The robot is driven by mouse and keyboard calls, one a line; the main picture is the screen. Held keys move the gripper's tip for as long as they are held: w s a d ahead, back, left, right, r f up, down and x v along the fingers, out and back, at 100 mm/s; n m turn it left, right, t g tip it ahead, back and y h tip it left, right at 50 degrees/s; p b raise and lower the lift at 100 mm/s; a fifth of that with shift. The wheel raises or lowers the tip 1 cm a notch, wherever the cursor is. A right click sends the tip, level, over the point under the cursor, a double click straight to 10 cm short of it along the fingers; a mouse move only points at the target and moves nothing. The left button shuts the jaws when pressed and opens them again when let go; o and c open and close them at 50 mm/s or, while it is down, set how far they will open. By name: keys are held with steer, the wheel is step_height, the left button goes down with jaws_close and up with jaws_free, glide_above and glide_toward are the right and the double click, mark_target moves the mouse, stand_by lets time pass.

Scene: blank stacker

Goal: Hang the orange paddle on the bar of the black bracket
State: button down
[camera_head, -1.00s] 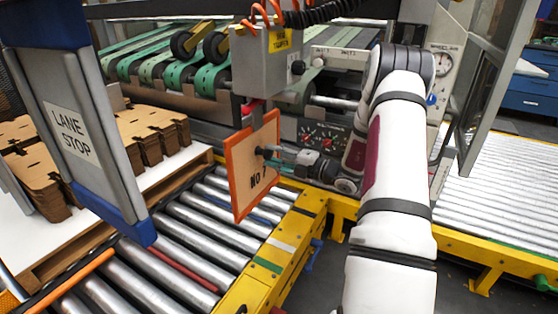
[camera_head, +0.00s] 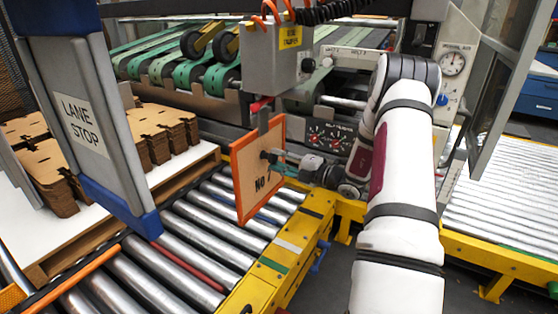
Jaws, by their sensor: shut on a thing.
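The orange paddle (camera_head: 258,202) is a flat orange-framed panel with a brown face and dark lettering that I read in part as "NO". It stands upright over the rollers, facing me at a slant. My gripper (camera_head: 273,158) comes from the right and is shut on a dark knob or handle on the paddle's face. A dark bracket (camera_head: 264,120) shows just above and behind the paddle's top edge, below a grey box, with a red part near it. The bracket's bar is hidden or too small to make out, so I cannot tell whether paddle and bar touch.
A grey control box (camera_head: 275,58) hangs above the paddle. A grey-blue "LANE STOP" panel (camera_head: 85,110) stands at left. Cardboard stacks (camera_head: 160,130) lie on a pallet behind it. Metal rollers (camera_head: 190,245) and a yellow rail (camera_head: 285,245) run below.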

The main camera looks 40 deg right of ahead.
steer(key=shift+r, duration=0.2)
steer(key=c, duration=1)
jaws_free()
steer(key=shift+c, duration=0.2)
steer(key=shift+f, duration=0.25)
steer(key=v, duration=1.2)
steer(key=shift+r, duration=0.15)
